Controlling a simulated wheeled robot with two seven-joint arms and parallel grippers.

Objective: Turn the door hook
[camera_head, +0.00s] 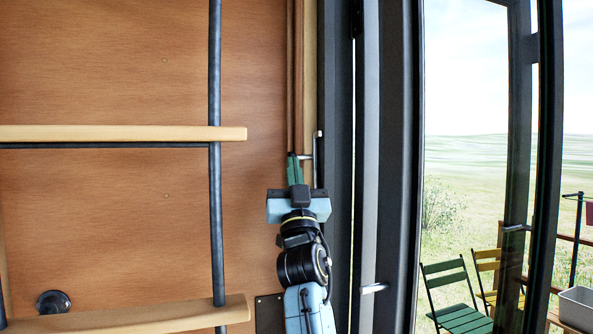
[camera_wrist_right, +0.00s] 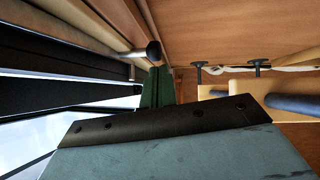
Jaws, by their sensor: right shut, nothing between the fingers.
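The door hook (camera_head: 316,148) is a thin metal bar on the dark edge of the door frame, with a short arm pointing left. In the right wrist view, a metal rod with a dark rounded end (camera_wrist_right: 152,52) shows just beyond the fingers and seems to be the same hook. My right gripper (camera_head: 294,167) is shut and empty, its green fingers pointing up just left of the hook. The fingers also show in the wrist view (camera_wrist_right: 157,88), close to the rod's end; I cannot tell if they touch. My left gripper is not in view.
Wooden shelves (camera_head: 120,133) with a dark post (camera_head: 215,180) stand at the left. A metal handle (camera_head: 374,288) sits low on the dark door frame (camera_head: 400,200). Beyond the glass are a green chair (camera_head: 455,290) and grass.

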